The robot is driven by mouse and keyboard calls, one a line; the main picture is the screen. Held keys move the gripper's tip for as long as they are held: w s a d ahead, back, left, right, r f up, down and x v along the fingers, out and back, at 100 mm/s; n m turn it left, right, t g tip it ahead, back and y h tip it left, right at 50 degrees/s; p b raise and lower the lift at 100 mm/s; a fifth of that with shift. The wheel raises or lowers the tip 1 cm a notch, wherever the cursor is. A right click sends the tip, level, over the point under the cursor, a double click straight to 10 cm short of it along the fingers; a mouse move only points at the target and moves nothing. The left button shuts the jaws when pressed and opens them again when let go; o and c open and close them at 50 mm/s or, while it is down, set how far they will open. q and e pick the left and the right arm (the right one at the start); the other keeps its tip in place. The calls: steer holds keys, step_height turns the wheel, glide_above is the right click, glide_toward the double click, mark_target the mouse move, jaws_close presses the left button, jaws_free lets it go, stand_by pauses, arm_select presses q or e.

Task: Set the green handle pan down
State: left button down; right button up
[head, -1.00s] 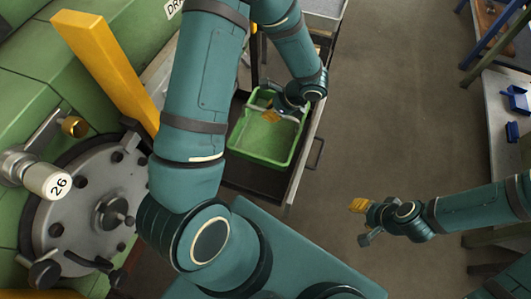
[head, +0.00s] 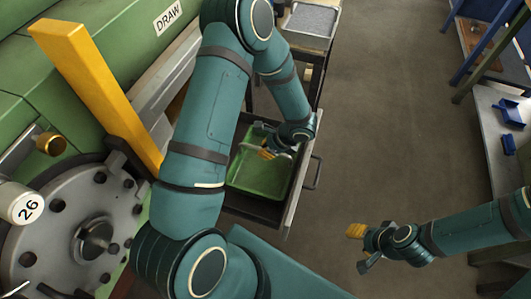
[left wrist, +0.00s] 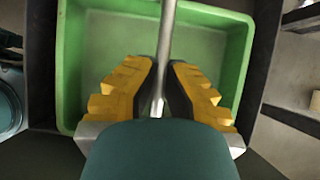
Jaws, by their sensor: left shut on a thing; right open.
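The green pan (head: 258,180) is a rectangular tub with a grey bar handle, sitting inside a dark open drawer (head: 245,207). In the left wrist view the pan (left wrist: 105,45) looks empty, and its bar handle (left wrist: 167,28) runs between my finger pads. My left gripper (head: 268,153) is shut on this handle, above the pan's interior; it also shows in the left wrist view (left wrist: 158,80). Whether the pan's base touches the drawer floor is hidden. My right gripper (head: 362,248) is open and empty over the floor at the right.
The drawer's pull handle (head: 314,172) sticks out to the right. A green machine with a yellow post (head: 95,95) and a grey disc (head: 85,235) stands at left. A bench with blue bins (head: 510,112) is at far right. The floor between is clear.

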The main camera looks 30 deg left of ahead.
arm_select(q)
steer(key=shift+f, duration=1.05)
steer(key=shift+f+b, duration=0.1)
steer(key=shift+b, duration=0.2)
steer(key=c, duration=1.1)
jaws_free()
steer(key=shift+c, duration=0.2)
steer(key=shift+r, duration=0.2)
steer(key=p+v, duration=0.2)
steer(key=v, duration=1)
steer(key=shift+f, duration=0.1)
